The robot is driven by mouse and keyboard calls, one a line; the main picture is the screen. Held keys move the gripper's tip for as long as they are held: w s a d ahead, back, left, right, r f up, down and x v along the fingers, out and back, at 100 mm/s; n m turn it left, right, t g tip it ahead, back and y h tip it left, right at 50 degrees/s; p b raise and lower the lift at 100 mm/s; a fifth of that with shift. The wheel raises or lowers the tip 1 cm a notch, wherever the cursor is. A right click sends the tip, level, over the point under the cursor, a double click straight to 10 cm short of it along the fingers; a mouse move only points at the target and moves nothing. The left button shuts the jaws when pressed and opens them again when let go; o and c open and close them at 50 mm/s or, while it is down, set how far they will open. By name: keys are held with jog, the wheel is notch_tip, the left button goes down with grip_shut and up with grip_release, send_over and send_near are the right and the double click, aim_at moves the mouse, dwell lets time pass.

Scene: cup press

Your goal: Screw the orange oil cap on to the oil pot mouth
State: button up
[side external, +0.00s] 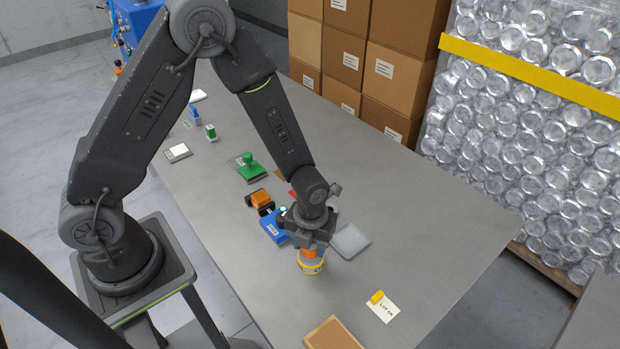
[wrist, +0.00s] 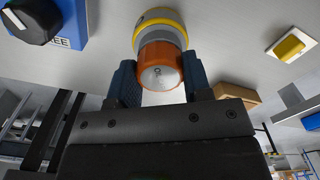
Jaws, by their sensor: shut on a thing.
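The orange oil cap (side external: 309,253) is between the fingers of my gripper (side external: 310,246), just above the oil pot (side external: 311,267), a small pale pot with a yellow band standing on the table. In the wrist view, my gripper (wrist: 160,78) is shut on the sides of the orange cap (wrist: 160,70). The pot (wrist: 158,17) is right beyond the cap, with a grey band between the orange and the yellow. The cap looks lined up with the pot and close against it. The pot mouth is hidden, so I cannot tell whether the threads are engaged.
A blue block with a black knob (wrist: 32,20) stands left of my gripper. A grey tray (side external: 350,241) lies to its right. A yellow piece on a white card (side external: 382,307) and a brown box (side external: 333,334) lie nearer the front. The table's right side is clear.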

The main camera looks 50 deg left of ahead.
jog(key=m, duration=0.6)
jog(key=o, duration=1.2)
jog(key=shift+r, duration=0.1)
jog(key=shift+r, duration=4.4)
